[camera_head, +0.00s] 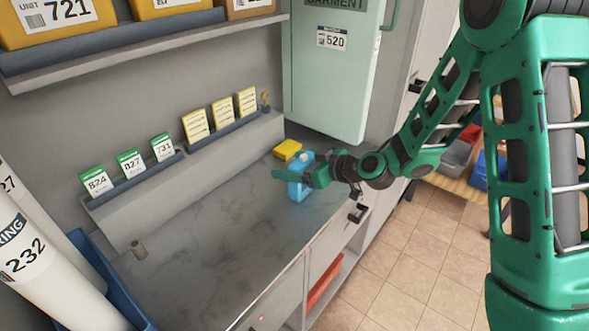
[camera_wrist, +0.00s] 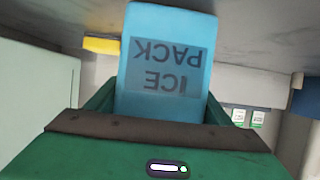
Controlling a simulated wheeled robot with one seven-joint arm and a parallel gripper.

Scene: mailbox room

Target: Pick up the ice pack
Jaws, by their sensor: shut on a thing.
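The ice pack (camera_head: 298,189) is a light blue block at the right end of the grey counter in the head view. In the wrist view the ice pack (camera_wrist: 166,60) fills the upper middle, its dark "ICE PACK" label upside down. My green gripper (camera_head: 292,176) is shut on it, with the fingers around its upper part. In the head view the pack stands about upright. I cannot tell whether its bottom touches the counter. The gripper hides part of the pack.
A yellow item (camera_head: 287,149) lies behind the pack on the counter (camera_head: 215,225). Cards stand in a rack along the wall. A pale green "GARMENT" door (camera_head: 330,75) is above. The counter's middle is clear.

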